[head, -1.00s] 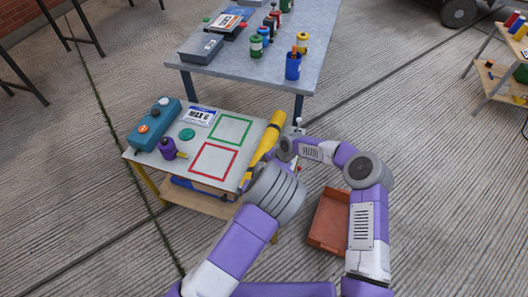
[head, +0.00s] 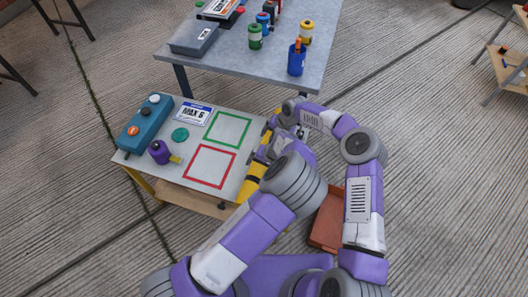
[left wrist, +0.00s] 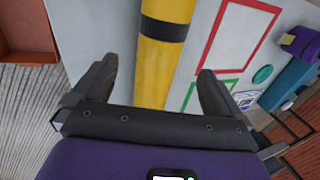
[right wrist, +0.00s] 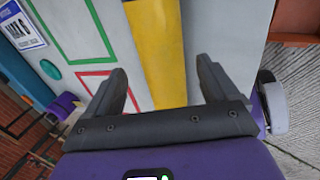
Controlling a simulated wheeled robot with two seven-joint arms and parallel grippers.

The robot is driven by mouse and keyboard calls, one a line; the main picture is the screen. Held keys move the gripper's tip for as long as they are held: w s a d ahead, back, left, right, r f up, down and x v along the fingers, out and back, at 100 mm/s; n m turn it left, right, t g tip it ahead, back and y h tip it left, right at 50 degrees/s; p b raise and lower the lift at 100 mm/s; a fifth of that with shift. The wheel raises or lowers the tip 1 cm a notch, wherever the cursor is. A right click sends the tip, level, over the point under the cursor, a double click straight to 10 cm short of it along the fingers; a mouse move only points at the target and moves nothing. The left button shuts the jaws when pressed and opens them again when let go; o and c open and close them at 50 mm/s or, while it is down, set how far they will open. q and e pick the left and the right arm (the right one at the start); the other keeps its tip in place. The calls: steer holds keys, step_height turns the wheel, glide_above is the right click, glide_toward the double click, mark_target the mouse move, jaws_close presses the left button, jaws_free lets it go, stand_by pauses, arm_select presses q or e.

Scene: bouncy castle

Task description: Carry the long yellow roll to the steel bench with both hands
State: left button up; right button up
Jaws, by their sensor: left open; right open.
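The long yellow roll (head: 248,188) with dark bands lies along the right edge of the small grey-topped table, partly hidden by my arms in the head view. My left gripper (head: 268,152) is open over its middle part. In the left wrist view the roll (left wrist: 160,65) passes between the spread fingers (left wrist: 158,88). My right gripper (right wrist: 161,78) is open, and the roll (right wrist: 158,45) shows between its fingers in the right wrist view. I cannot tell how far the fingers reach down beside the roll. The steel bench (head: 235,72) stands behind the small table.
The small table (head: 212,128) holds a teal control box (head: 146,124), a purple item (head: 160,152), a green disc (head: 180,135) and a sign. The bench carries a grey case (head: 194,38), several cans and a blue cup (head: 297,62). An orange bin (head: 326,222) is on the floor.

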mark_target(258, 171)
arm_select(q)
steer(key=shift+x, duration=3.85)
arm_select(e)
steer(key=shift+x, duration=3.9)
arm_select(q)
steer(key=shift+c, duration=0.2)
steer(key=c, duration=1.4)
arm_select(e)
steer(key=c, duration=1.5)
arm_select(q)
steer(key=shift+c, duration=1.3)
arm_select(e)
jaws_close()
arm_select(q)
steer(key=shift+w, duration=0.1)
jaws_close()
arm_select(e)
steer(key=shift+w+r, duration=0.1)
